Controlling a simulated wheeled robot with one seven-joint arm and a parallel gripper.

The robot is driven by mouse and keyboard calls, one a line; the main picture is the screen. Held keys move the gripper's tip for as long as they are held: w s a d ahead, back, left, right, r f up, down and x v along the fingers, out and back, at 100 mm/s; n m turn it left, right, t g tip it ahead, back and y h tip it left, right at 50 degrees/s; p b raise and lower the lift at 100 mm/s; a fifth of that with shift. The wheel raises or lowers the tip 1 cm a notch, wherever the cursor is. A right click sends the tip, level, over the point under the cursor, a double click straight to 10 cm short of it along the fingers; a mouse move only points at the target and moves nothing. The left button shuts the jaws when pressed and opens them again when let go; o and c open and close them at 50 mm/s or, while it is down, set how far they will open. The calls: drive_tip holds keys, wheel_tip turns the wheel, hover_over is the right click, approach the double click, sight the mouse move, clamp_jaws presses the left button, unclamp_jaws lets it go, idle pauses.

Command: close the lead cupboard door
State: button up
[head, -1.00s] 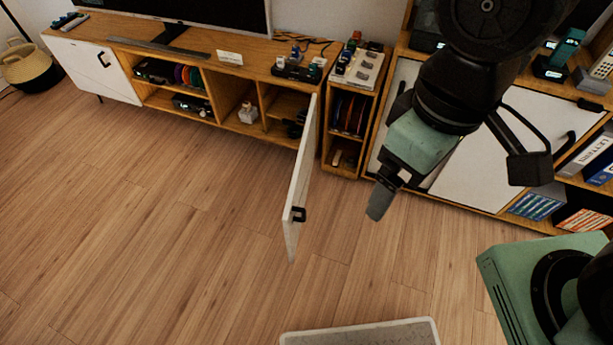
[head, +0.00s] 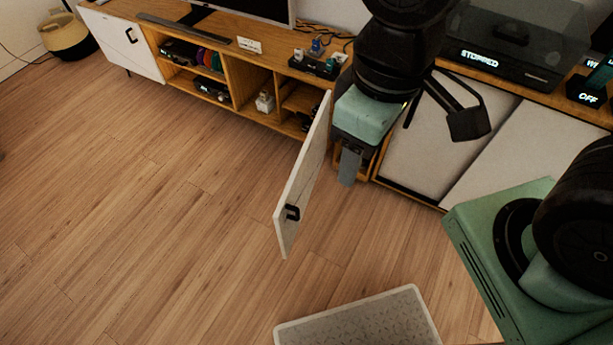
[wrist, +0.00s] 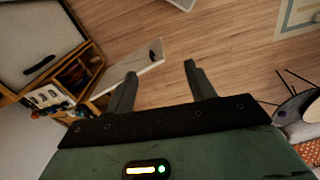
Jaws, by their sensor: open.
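The cupboard door (head: 303,183) is a white panel with a black handle (head: 292,212). It stands swung open from the right end of the low wooden TV cabinet (head: 232,105), out over the floor. In the wrist view the open door (wrist: 133,72) shows at upper left, with its dark handle near its far end. My gripper (head: 349,165) is just right of the door in the head view, apart from it in the picture. In the wrist view the two fingers (wrist: 159,85) are spread with nothing between them. The label "lead" is not readable on any door.
A second white door (head: 128,42) at the cabinet's left end is shut. A sideboard with white sliding panels (head: 445,140) stands at right. A pale patterned mat (head: 360,322) lies in front. The wooden floor left of the door is clear.

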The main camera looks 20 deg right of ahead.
drive_tip(key=w+f+n+b, duration=0.1)
drive_tip(key=w+f, duration=0.1)
drive_tip(key=w+d+f+n, duration=0.1)
drive_tip(key=w+f, duration=0.2)
drive_tip(key=w+d+f+n+b, duration=0.1)
drive_tip(key=w+f+n, duration=0.1)
drive_tip(key=f, duration=0.1)
drive_tip(key=shift+w+f+t+h+b, duration=0.15)
drive_tip(key=shift+w+t+h+b, duration=0.15)
drive_tip(key=shift+w+b, duration=0.1)
clamp_jaws()
drive_tip(key=w+d+f+n+y+b, duration=0.1)
drive_tip(key=w+f+n, duration=0.2)
drive_tip(key=f, duration=0.3)
drive_tip(key=w+d+f+n+b, duration=0.1)
drive_tip(key=w+f+n+b, duration=0.15)
drive_tip(key=w+f, duration=0.2)
drive_tip(key=n+g+y+b, duration=0.1)
drive_tip(key=n+y+b, duration=0.4)
drive_tip(key=n, duration=0.5)
approach(296, 212)
drive_tip(key=shift+n+y, duration=0.25)
drive_tip(key=shift+y, duration=0.45)
drive_tip(key=b+x, duration=0.1)
drive_tip(key=x, duration=0.2)
drive_tip(key=b+x, duration=0.1)
drive_tip(key=x, duration=0.3)
drive_tip(key=shift+a, duration=0.45)
drive_tip(key=shift+w+a, duration=0.2)
drive_tip(key=shift+a, duration=0.15)
